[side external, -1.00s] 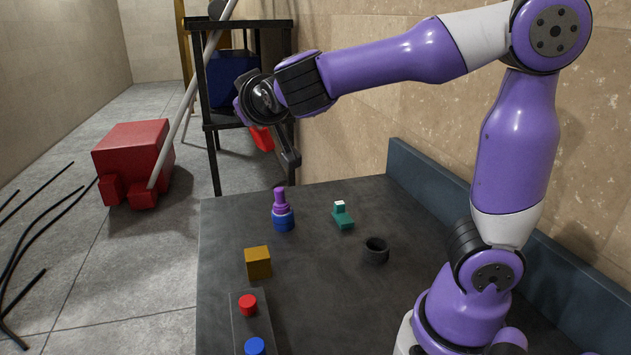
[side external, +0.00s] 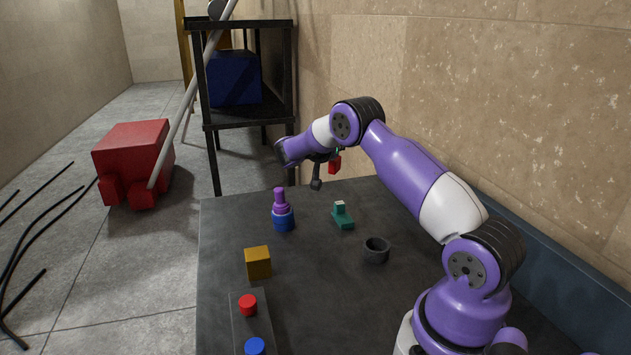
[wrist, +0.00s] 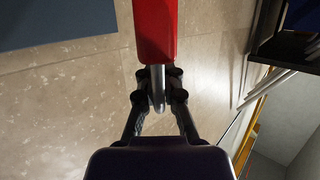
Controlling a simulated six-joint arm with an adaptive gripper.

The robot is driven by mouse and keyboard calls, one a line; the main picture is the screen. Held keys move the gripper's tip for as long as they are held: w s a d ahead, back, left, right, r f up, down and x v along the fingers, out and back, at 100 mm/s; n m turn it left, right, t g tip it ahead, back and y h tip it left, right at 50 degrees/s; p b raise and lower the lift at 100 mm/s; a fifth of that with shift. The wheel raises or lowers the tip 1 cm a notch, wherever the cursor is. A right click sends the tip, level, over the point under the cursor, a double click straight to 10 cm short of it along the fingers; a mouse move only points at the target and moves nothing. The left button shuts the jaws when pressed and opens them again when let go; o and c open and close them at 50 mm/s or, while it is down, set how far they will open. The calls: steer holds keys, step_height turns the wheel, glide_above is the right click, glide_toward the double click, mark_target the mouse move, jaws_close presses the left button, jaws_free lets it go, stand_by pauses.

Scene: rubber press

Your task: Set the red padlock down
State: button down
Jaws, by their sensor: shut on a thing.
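The red padlock (side external: 335,165) hangs in the air above the far end of the dark table, beside the wall. In the wrist view its red body (wrist: 155,32) is at the top, with its metal shackle (wrist: 158,88) between my fingertips. My gripper (side external: 326,158) is shut on the shackle; it also shows in the wrist view (wrist: 160,92). The padlock is clear of the table (side external: 310,285). Its far side is hidden.
On the table are a purple-and-blue stacked piece (side external: 283,216), a teal piece with a white top (side external: 343,217), a dark cup (side external: 376,250), an ochre cube (side external: 258,263) and a panel with red (side external: 248,305) and blue buttons (side external: 254,346). A black shelf (side external: 250,120) stands behind.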

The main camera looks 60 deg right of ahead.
mark_target(337, 171)
step_height(337, 171, down, 6)
steer(key=shift+r, duration=0.1)
stand_by(0.4)
steer(key=shift+f, duration=0.65)
steer(key=c, duration=1)
jaws_free()
steer(key=shift+f, duration=0.2)
